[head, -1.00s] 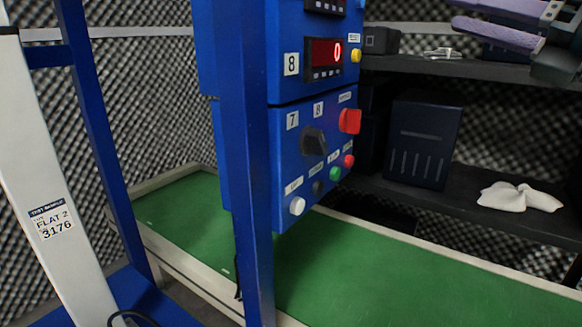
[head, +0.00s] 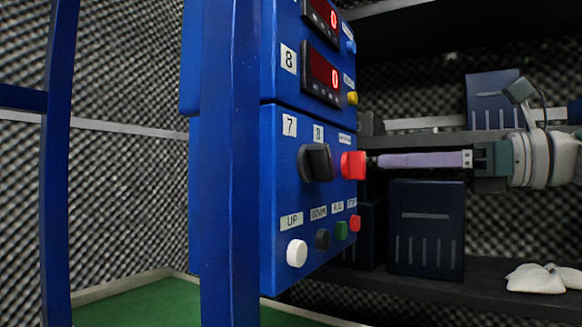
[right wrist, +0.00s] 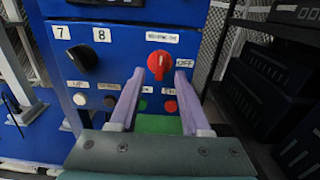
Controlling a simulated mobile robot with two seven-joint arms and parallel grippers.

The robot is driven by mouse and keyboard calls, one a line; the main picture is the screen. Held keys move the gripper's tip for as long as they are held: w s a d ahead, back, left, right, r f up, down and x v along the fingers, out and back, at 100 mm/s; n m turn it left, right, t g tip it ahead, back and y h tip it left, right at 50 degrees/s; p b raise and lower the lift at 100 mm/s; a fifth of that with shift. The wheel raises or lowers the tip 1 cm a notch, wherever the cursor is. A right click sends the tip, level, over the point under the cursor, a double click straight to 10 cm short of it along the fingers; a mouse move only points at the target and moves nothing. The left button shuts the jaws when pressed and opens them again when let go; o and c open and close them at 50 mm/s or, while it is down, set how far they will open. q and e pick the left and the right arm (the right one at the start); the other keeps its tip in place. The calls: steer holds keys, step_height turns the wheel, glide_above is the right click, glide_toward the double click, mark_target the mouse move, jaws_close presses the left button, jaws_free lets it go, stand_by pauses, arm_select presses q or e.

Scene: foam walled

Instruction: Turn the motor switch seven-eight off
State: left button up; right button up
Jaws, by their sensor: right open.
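The black rotary switch (head: 316,162) sits on the blue control box (head: 278,240) under the labels 7 and 8. It also shows in the right wrist view (right wrist: 83,58), left of the gripper; its exact setting is hard to read. A red knob (head: 352,165) sits to its right, and shows in the right wrist view (right wrist: 160,66) beyond and between the fingertips. My right gripper (head: 376,161) has lilac fingers, is open and empty, and points at the box near the red knob. The wrist view shows its spread fingers (right wrist: 159,78). My left gripper is not in view.
White (head: 297,253), black, green and red buttons line the box below the switch. Two red displays sit above. A blue post (head: 228,170) stands close on the left. Dark shelves (head: 480,279) with a dark box (head: 427,230) and white cloth (head: 536,279) lie behind.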

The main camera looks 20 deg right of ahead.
mark_target(365, 163)
steer(key=shift+x, duration=2.35)
steer(key=shift+c, duration=0.2)
jaws_close()
